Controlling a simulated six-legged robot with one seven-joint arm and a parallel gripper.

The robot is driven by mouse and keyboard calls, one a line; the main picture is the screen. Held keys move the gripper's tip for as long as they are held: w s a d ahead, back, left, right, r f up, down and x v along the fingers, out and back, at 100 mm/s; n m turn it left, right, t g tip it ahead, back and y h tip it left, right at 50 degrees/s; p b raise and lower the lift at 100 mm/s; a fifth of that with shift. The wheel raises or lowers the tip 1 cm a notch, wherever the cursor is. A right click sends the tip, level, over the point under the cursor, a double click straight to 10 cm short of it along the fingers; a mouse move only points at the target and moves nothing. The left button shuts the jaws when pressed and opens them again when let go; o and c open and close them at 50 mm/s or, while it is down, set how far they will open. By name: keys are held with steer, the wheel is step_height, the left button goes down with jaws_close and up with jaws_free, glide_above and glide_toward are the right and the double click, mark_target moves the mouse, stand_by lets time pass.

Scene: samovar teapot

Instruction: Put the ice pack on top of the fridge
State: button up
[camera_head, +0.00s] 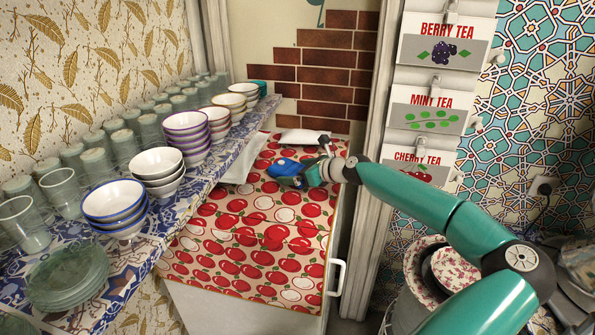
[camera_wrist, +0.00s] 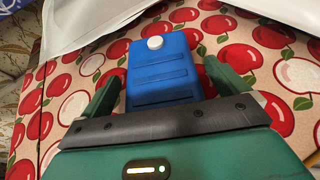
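My gripper (camera_head: 298,172) is at the ice pack, reaching in from the right. In the wrist view the ice pack (camera_wrist: 162,75) lies between the two green fingers of my gripper (camera_wrist: 163,75). The fingers stand apart, with a narrow gap on each side of the pack. The pack's near end is hidden behind the gripper body.
A tiled shelf (camera_head: 90,300) with stacked bowls (camera_head: 186,135), glasses and plates runs along the left. White cloth-like items (camera_head: 303,136) lie at the fridge's back and left. Tea signs (camera_head: 435,110) hang on the right. The front of the fridge top is clear.

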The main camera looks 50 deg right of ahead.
steer(key=shift+r, duration=0.1)
steer(key=shift+s+d+r, duration=0.1)
steer(key=shift+s+r, duration=0.05)
steer(key=shift+s, duration=0.15)
steer(key=v, duration=1.1)
steer(key=shift+s+r, duration=0.1)
steer(key=shift+r, duration=0.05)
